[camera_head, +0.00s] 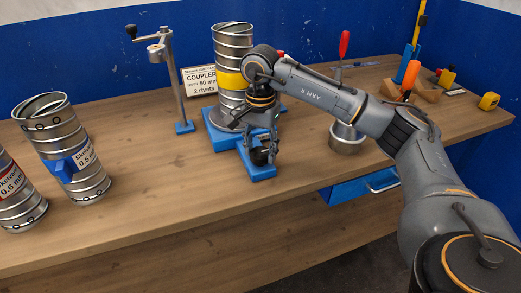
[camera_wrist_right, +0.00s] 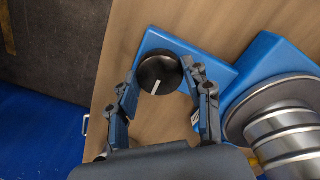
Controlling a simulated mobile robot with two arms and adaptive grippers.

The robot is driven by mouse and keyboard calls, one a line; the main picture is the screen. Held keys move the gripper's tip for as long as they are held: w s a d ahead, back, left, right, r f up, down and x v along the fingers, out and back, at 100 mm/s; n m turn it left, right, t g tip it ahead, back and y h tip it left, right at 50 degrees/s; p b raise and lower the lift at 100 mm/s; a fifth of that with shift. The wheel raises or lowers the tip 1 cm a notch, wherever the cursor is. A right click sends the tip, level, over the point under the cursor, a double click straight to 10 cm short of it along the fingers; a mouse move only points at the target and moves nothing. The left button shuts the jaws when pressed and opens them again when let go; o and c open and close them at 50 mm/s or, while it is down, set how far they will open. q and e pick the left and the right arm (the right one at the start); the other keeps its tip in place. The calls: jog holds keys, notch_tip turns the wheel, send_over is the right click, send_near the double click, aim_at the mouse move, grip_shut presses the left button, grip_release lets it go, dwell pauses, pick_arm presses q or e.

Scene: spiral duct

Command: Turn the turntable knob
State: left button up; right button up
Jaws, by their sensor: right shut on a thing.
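The turntable has a blue base (camera_head: 222,141) near the middle of the bench, and it also shows in the right wrist view (camera_wrist_right: 262,62). A silver ribbed spiral duct with a yellow band (camera_head: 229,80) stands upright on it. The black round knob (camera_wrist_right: 158,75), with a white pointer line, sits on the blue block in front. My right gripper (camera_head: 262,146) reaches down over the block, its fingers on either side of the knob and shut on it. In the head view the fingers partly hide the knob. My left gripper is not in view.
Two labelled ducts (camera_head: 68,150) stand at the left. A metal stand with a crank (camera_head: 173,80) and a coupler sign (camera_head: 199,80) are behind. A metal cup (camera_head: 346,139), orange-handled tool (camera_head: 410,76) and yellow tape measure (camera_head: 489,101) are at the right. The front bench is clear.

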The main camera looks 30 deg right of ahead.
aim_at(260, 152)
dwell(0.3)
jog(key=o, duration=1.1)
jog(key=shift+o, duration=0.2)
notch_tip(260, 152, up, 12)
